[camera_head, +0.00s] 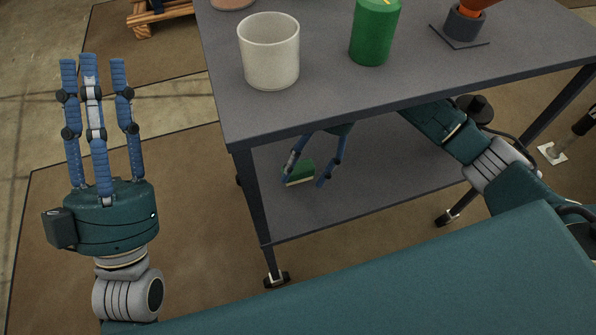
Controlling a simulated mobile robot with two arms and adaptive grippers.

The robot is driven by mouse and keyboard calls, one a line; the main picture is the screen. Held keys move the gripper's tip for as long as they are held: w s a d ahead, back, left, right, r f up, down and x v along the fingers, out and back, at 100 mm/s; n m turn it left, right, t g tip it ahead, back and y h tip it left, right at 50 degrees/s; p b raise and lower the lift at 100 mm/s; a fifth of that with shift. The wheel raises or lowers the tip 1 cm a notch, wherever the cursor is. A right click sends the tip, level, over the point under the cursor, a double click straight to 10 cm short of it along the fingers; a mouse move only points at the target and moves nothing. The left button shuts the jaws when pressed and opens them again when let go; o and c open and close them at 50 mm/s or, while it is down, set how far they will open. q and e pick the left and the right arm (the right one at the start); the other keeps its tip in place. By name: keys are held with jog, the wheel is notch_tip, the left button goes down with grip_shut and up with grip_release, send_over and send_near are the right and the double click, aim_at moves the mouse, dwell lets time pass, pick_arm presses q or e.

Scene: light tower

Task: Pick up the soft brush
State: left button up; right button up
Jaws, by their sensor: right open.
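A small green block with a pale lower edge, which looks like the soft brush (299,172), lies on the table's lower shelf. My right gripper (305,181) reaches under the tabletop with its fingers pointing down and spread. The green block shows between its fingers, with no finger seen closed on it; I cannot tell whether they touch it. The tabletop edge hides part of this gripper's palm. My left gripper (92,61) is open and empty, fingers up, to the left of the table.
The grey tabletop (330,100) holds a white cup (269,52), a green canister (375,32) and a dark holder with an orange part (465,22). The lower shelf (390,170) is otherwise clear. A table leg (252,205) stands left of my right gripper.

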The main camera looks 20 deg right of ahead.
jog(key=shift+a+f, duration=0.15)
jog(key=shift+f, duration=0.05)
pick_arm(q)
jog(key=shift+s+r+t, duration=0.3)
jog(key=shift+s, duration=0.1)
pick_arm(e)
jog(key=c, duration=1.4)
jog(key=shift+c, duration=0.2)
pick_arm(q)
jog(key=shift+w, duration=0.1)
